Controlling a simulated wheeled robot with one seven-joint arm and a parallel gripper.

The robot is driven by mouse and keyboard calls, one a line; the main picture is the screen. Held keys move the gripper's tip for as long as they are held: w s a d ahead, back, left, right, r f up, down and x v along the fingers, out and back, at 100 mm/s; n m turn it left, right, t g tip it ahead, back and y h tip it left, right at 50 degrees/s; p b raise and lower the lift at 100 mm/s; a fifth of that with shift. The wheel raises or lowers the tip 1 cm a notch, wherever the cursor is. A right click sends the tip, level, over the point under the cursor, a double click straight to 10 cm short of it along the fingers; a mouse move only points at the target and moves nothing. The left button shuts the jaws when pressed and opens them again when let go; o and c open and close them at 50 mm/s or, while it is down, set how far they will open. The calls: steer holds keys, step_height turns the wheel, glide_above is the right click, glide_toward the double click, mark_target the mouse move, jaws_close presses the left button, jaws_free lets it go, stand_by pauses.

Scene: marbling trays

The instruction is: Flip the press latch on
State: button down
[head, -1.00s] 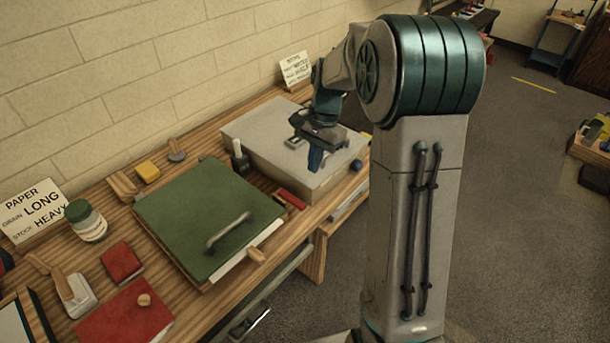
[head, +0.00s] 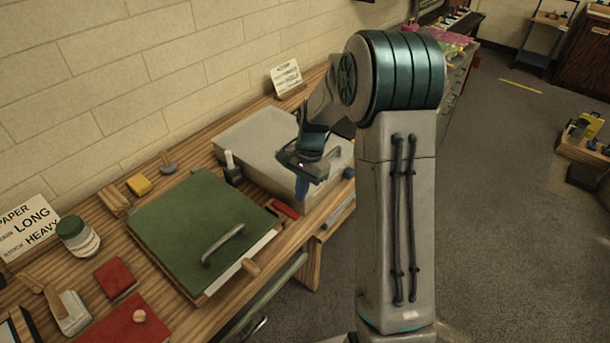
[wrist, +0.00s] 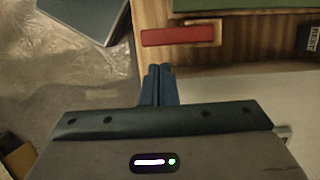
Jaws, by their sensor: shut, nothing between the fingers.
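A red bar (head: 285,209) lies on the bench between the green panel and the grey box; it looks like the latch, though I cannot be sure. In the wrist view the red bar (wrist: 178,37) lies across a small pale wooden plate (wrist: 205,32), just beyond my fingertips. My gripper (head: 301,192) points down by the near left edge of the grey box (head: 262,143), right of the red bar. In the wrist view my gripper's (wrist: 159,72) two blue fingers are together and empty. They appear apart from the bar; their exact height is unclear.
The green panel (head: 180,225) with a metal handle (head: 224,244) lies left of the red bar. A dark block (head: 233,174) holding a white-topped piece stands behind the bar. Open floor (head: 480,220) lies right of the bench.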

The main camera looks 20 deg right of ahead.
mark_target(285, 210)
steer(key=shift+x, duration=1.6)
steer(key=shift+s+a+m, duration=0.15)
steer(key=shift+s+m, duration=0.05)
steer(key=shift+m, duration=0.1)
